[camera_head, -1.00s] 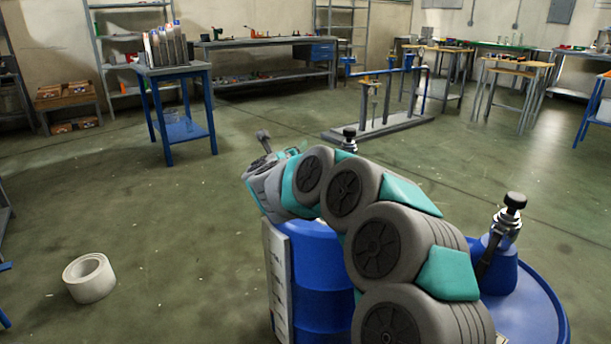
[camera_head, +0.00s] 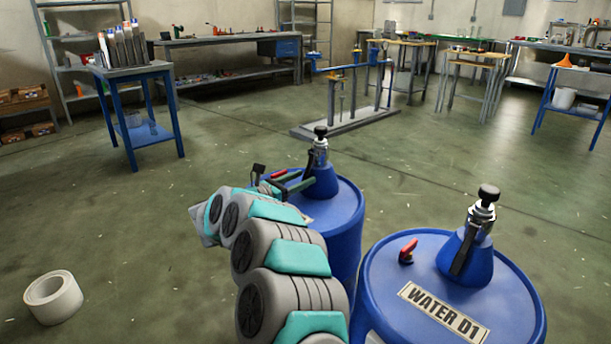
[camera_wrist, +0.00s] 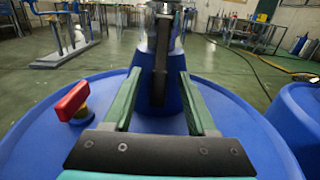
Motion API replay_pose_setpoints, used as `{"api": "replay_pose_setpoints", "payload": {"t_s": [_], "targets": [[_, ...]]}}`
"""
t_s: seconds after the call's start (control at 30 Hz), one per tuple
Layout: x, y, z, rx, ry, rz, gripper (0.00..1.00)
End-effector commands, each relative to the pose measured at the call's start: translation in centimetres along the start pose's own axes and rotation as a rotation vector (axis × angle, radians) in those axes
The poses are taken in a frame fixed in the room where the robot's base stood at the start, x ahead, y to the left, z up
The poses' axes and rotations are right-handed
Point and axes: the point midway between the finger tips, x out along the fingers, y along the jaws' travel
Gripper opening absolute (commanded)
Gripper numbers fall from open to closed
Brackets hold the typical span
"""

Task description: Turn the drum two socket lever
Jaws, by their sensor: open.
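The left drum (camera_head: 345,228) is blue and carries a blue cone-shaped socket (camera_head: 320,184) with a metal neck and black knob; I take it as drum two. My gripper (camera_head: 300,184) is at the left side of this socket, above the drum lid. In the wrist view its two green fingers (camera_wrist: 160,78) are apart and point at the socket. The dark lever (camera_wrist: 162,58) hangs upright down the socket's near side, in line with the gap between the fingertips. I cannot tell whether the fingers touch it.
A second blue drum (camera_head: 385,290) labelled WATER D1 stands at the right with its own socket (camera_head: 468,254) and red valve handle (camera_head: 408,250). Another red handle (camera_wrist: 73,102) sits left of my fingers on the near lid. A white roll (camera_head: 54,297) lies on open floor.

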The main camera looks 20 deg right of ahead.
Motion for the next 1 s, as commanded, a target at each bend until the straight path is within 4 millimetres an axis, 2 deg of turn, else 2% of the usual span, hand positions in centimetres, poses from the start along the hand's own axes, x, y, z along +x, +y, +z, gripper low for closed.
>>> {"api": "replay_pose_setpoints", "payload": {"t_s": [0.03, 0.2, 0.53, 1.0], "targets": [[0.8, -0.1, 0.1, 0.000, -0.001, -0.003, 0.57], [2.1, 0.0, 0.0, 0.000, 0.001, 0.001, 0.57], [2.4, 0.1, -0.1, -0.001, 0.002, 0.003, 0.56], [2.4, 0.1, -0.1, -0.002, 0.001, 0.003, 0.04]]}}
